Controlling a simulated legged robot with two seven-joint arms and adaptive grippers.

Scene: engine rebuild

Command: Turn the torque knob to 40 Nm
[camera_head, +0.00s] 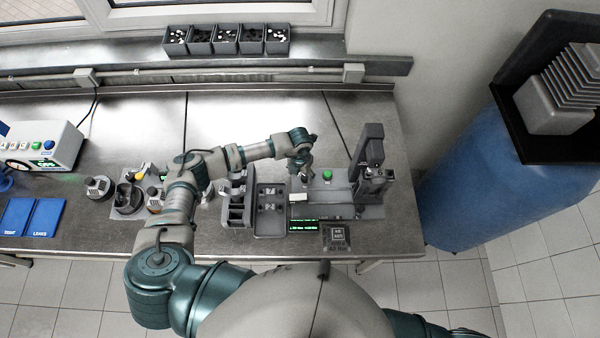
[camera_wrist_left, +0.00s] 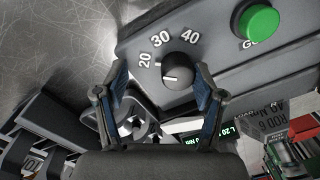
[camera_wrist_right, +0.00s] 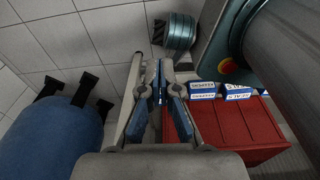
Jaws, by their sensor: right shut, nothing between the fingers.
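The torque knob (camera_wrist_left: 178,72) is a dark round dial on a grey panel in the left wrist view, with the marks 20, 30 and 40 around it. Its white pointer line points left, towards the side of the 20 mark. My left gripper (camera_wrist_left: 164,88) is open, with one finger on each side of the knob; I cannot tell whether they touch it. In the head view my left gripper (camera_head: 303,174) is above the grey torque station (camera_head: 345,210) and hides the knob. My right gripper (camera_wrist_right: 160,92) is shut and empty, away from the bench.
A green button (camera_wrist_left: 260,22) sits right of the knob; it also shows in the head view (camera_head: 327,174). A dark press column (camera_head: 371,150) stands right of it. A grey tray (camera_head: 270,232) is to the left. A red cabinet (camera_wrist_right: 235,135) is near my right gripper.

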